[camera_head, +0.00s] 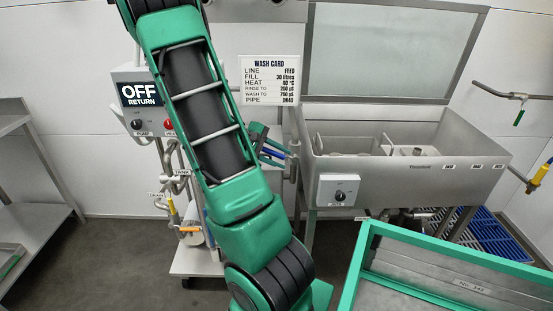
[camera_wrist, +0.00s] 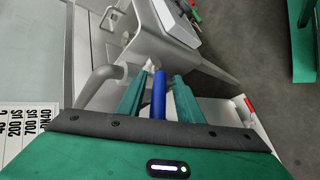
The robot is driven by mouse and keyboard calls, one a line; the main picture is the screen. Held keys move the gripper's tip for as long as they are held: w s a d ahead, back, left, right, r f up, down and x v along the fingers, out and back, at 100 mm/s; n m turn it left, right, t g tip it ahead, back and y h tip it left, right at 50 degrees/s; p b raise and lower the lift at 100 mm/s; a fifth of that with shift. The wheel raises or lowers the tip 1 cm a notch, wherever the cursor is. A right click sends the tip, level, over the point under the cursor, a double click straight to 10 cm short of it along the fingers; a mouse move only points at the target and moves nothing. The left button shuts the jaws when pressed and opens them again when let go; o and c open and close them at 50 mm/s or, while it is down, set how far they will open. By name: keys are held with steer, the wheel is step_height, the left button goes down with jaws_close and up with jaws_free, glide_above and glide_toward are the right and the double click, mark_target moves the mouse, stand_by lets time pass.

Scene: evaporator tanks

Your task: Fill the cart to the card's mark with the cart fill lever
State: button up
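My gripper (camera_wrist: 160,84) has its two green fingers on either side of a blue lever handle (camera_wrist: 158,98) in the wrist view. Thin gaps show beside the handle, so the fingers look open around it. I cannot read a label on this lever. The wash card (camera_head: 269,80) reads line feed, fill 30 litres, heat 40 °C. A pale wheeled base, seemingly the cart (camera_head: 193,264), stands behind my arm. Its level and mark are hidden.
A control box (camera_head: 142,95) shows OFF RETURN. A steel sink (camera_head: 420,175) with a knob box (camera_head: 339,190) stands at right. Pipes with a yellow-handled valve (camera_head: 173,210) stand left of my arm. Floor at left is clear.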

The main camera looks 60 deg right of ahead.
mark_target(267, 151)
steer(key=v, duration=1)
steer(key=shift+w+a+r, duration=0.15)
steer(key=shift+w+a, duration=0.1)
steer(key=shift+w, duration=0.05)
stand_by(0.4)
steer(key=shift+w+d+r+n, duration=0.15)
steer(key=shift+w+r+n, duration=0.25)
steer(key=shift+n, duration=0.2)
steer(key=w+r+n+g+y, duration=0.1)
steer(key=w+r+n+y, duration=0.25)
steer(key=n, duration=0.25)
steer(key=x, duration=1)
steer(key=shift+s+f, duration=0.25)
steer(key=shift+f, duration=0.05)
jaws_close()
